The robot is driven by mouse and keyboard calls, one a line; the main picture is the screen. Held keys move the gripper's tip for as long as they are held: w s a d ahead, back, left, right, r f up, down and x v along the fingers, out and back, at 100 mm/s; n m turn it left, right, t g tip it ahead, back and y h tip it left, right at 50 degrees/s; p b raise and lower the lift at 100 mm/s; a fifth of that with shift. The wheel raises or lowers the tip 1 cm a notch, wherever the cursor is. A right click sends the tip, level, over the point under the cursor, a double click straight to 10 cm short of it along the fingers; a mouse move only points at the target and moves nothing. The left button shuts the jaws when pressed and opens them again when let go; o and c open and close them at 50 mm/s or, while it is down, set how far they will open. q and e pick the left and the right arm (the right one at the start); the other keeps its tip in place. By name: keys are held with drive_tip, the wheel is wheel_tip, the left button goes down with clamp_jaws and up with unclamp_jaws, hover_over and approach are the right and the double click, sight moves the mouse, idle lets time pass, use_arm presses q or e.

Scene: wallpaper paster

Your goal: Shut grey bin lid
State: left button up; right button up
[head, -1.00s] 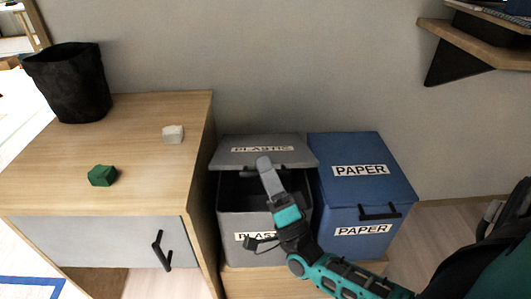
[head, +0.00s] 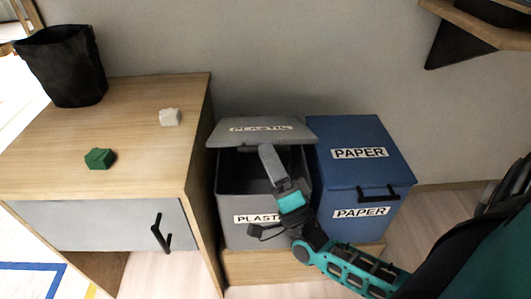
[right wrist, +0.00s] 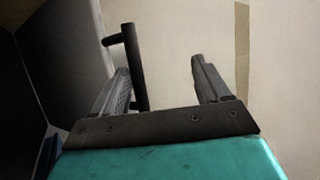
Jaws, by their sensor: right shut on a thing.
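The grey bin (head: 237,201), marked PLASTIC, stands right of the wooden cabinet. Its grey lid (head: 232,132) is raised and tilted at the back, leaving a dark opening below it at the front. My right gripper (head: 268,154) reaches up in front of the opening, its tip at the lid's front edge. In the right wrist view, my right gripper (right wrist: 160,75) is around a black bar handle (right wrist: 130,60) on a grey panel, which I take as the lid. The handle is hidden in the head view. My left gripper is not in view.
A blue PAPER bin (head: 372,160) with its lid down stands close on the right. The cabinet (head: 130,120) on the left holds a black basket (head: 62,68), a green block (head: 100,158) and a white block (head: 170,117). A shelf (head: 485,25) juts out at upper right.

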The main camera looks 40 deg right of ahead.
drive_tip(key=shift+b+v, duration=0.45)
drive_tip(key=shift+v, duration=0.45)
drive_tip(key=shift+c, duration=0.9)
use_arm(q)
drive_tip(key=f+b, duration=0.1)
drive_tip(key=b, duration=0.1)
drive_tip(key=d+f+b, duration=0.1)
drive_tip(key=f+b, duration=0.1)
drive_tip(key=b, duration=0.1)
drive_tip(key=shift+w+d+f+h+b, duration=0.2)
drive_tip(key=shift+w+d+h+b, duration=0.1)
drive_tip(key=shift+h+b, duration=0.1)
use_arm(e)
drive_tip(key=s+d+f, duration=0.1)
drive_tip(key=s+f, duration=0.4)
drive_tip(key=f, duration=0.3)
drive_tip(key=shift+s+d+f, duration=0.2)
drive_tip(key=shift+s+f, duration=0.05)
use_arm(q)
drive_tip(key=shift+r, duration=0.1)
